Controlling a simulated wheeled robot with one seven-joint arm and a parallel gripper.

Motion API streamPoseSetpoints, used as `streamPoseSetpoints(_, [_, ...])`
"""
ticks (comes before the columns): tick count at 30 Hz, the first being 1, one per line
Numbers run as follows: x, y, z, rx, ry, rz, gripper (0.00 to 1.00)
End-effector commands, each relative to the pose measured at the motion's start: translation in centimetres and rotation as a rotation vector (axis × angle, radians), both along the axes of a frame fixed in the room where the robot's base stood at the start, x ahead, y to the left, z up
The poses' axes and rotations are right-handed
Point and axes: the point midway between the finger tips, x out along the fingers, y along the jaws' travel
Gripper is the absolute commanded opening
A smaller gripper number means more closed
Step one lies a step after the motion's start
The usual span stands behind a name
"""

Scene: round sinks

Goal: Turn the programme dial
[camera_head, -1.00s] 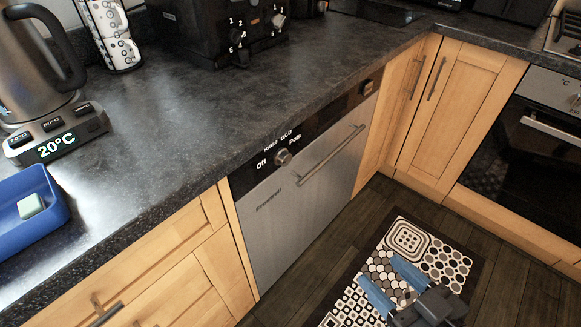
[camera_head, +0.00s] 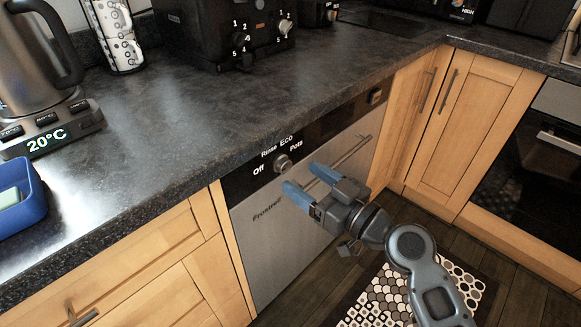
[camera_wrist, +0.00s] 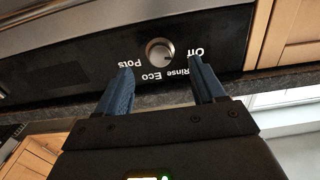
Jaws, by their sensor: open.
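The programme dial (camera_head: 282,163) is a small round silver knob on the black control panel of the dishwasher (camera_head: 272,240). The labels Off, Rinse, Eco and Pots stand around it. My gripper (camera_head: 303,178) is open and empty, in front of the dishwasher door. Its blue fingers point towards the panel, just right of and below the dial, and do not appear to touch it. In the wrist view the dial (camera_wrist: 159,51) lies beyond the fingertips, between the lines of the two fingers (camera_wrist: 162,78), with the labels upside down.
The dishwasher's bar handle (camera_head: 345,155) runs beside and partly behind my gripper. The dark worktop (camera_head: 190,125) overhangs the panel. A kettle (camera_head: 30,60), a blue tray (camera_head: 22,200) and a black toaster (camera_head: 215,30) stand on it. A patterned mat (camera_head: 375,300) lies on the floor.

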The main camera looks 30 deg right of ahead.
Motion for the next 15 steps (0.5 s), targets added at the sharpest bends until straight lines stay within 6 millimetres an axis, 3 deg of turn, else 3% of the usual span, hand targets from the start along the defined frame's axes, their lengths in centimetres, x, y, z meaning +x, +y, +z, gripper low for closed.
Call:
streamPoseSetpoints(6, [3.1, 1.1, 0.2, 0.001, -0.001, 0.001, 0.69])
streamPoseSetpoints(15, [4.6, 1.5, 0.0, -0.001, 0.002, -0.001, 0.69])
